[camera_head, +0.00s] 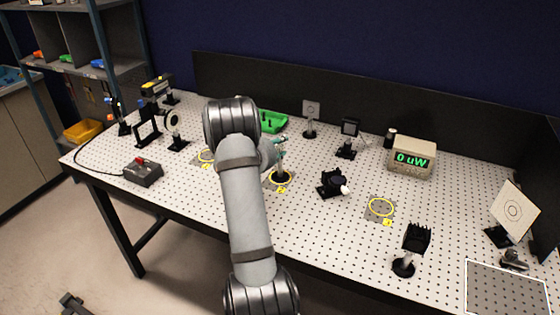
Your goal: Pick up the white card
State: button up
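A white card (514,208) with a circle drawn on it stands tilted near the right edge of the table. It sits at a small black base (498,237). My arm reaches over the middle of the table, well to the left of the card. My gripper (274,153) is mostly hidden behind my own arm, near a ring marked yellow, and its fingers cannot be made out. Whether it holds anything cannot be seen.
The perforated table (330,235) carries several optics mounts. A black finned block on a post (416,239) stands left of the card. A meter (411,158) reads 0 uW. A white-outlined area (505,290) lies in front of the card. Dark panels stand behind and right.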

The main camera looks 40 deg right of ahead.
aim_at(281, 145)
jog(key=x, duration=0.3)
jog(key=shift+w+d+p, duration=0.1)
jog(key=shift+p, duration=0.25)
jog(key=shift+c, duration=1.3)
grip_shut()
